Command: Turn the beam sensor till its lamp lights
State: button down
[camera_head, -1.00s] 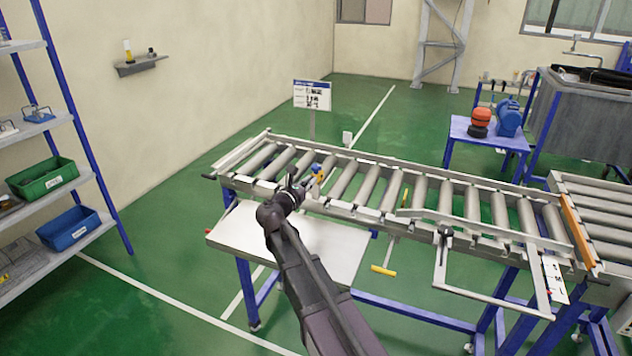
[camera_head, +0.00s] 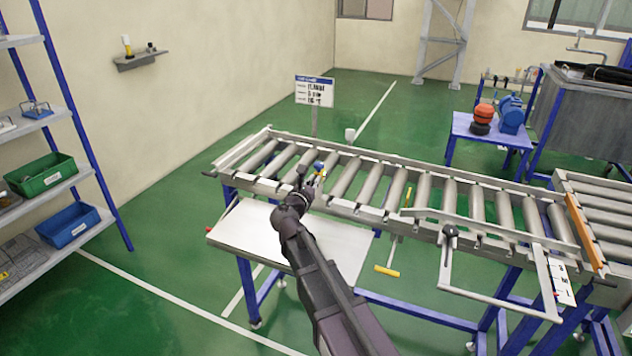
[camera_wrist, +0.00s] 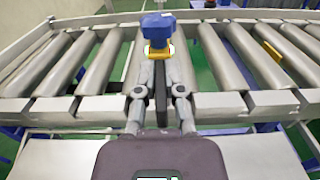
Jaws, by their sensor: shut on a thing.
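The beam sensor, with a blue head (camera_wrist: 158,26) and a yellow part below it, stands at the near rail of the roller conveyor. It also shows small in the head view (camera_head: 319,167). My gripper (camera_wrist: 158,54) is shut on the sensor's lower part, with a fingertip on either side of it. In the head view my gripper (camera_head: 313,182) reaches the sensor from the near side. A pale green tint shows by the fingertips in the wrist view; I cannot tell whether it is the lamp. The fingers hide much of the lower part.
The roller conveyor (camera_head: 364,211) runs across the middle. A pale side table (camera_head: 240,232) lies below my arm. A yellow-ended handle (camera_head: 387,271) hangs to the right, and a grey bent frame (camera_head: 490,296) juts out farther right. A sign (camera_head: 314,91) stands behind.

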jog(key=c, duration=0.8)
grip_release()
jog(key=shift+d+r, duration=0.1)
jog(key=shift+d, duration=0.1)
jog(key=shift+o, duration=0.2)
jog(key=shift+a, duration=0.2)
jog(key=shift+s, duration=0.15)
jog(key=shift+s+a, duration=0.1)
jog(key=v, duration=1.1)
jog(key=shift+s, duration=0.3)
jog(key=shift+a, duration=0.1)
